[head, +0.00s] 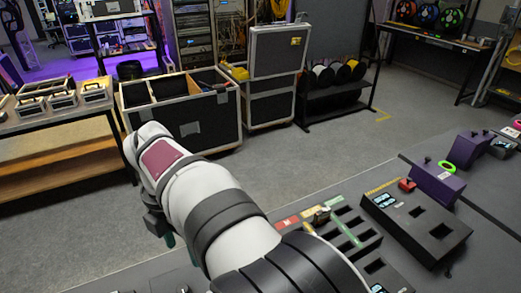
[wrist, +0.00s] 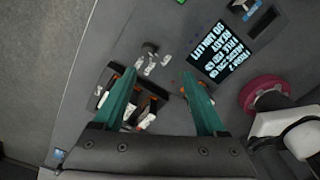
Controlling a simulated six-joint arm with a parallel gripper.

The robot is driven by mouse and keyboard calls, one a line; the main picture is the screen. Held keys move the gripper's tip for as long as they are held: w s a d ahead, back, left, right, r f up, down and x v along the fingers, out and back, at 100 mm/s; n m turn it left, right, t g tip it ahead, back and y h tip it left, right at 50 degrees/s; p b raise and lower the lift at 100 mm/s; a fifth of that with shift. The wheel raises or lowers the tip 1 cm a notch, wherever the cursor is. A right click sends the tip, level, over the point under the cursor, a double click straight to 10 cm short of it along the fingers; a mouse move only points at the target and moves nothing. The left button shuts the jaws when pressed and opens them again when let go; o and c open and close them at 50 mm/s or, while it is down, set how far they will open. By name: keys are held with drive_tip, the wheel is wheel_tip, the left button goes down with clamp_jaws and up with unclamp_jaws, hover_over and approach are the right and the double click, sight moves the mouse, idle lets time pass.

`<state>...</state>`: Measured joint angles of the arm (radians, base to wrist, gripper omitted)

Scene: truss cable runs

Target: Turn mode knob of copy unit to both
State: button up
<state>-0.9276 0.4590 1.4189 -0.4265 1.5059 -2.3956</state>
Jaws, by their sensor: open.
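In the wrist view, a grey panel carries a lit text display (wrist: 222,52). I take it for the copy unit, but cannot confirm its name. A small dark knob-like part (wrist: 150,46) has white labels just below it. The labels are too small to read, so the knob's setting cannot be told. My gripper (wrist: 159,74) is open, with two green fingers spread apart. The knob lies beyond the fingertips, between their lines, and appears untouched. In the head view my arm hides most of the gripper and the panel below it.
Dark slots with small white items (wrist: 143,121) lie under the left finger. A magenta ring-shaped part (wrist: 265,95) is at the right. In the head view, a black slotted box (head: 415,222) and a purple box (head: 436,185) stand on the bench right of my arm.

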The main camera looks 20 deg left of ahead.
sight(182, 289)
drive_tip(key=a+f+n, duration=0.1)
drive_tip(key=f, duration=0.4)
drive_tip(key=a+f+n, duration=0.1)
drive_tip(key=f, duration=0.5)
drive_tip(key=s+a+f+n, duration=0.1)
drive_tip(key=f, duration=0.5)
drive_tip(key=shift+s+a, duration=0.1)
drive_tip(key=shift+r, duration=0.1)
clamp_jaws()
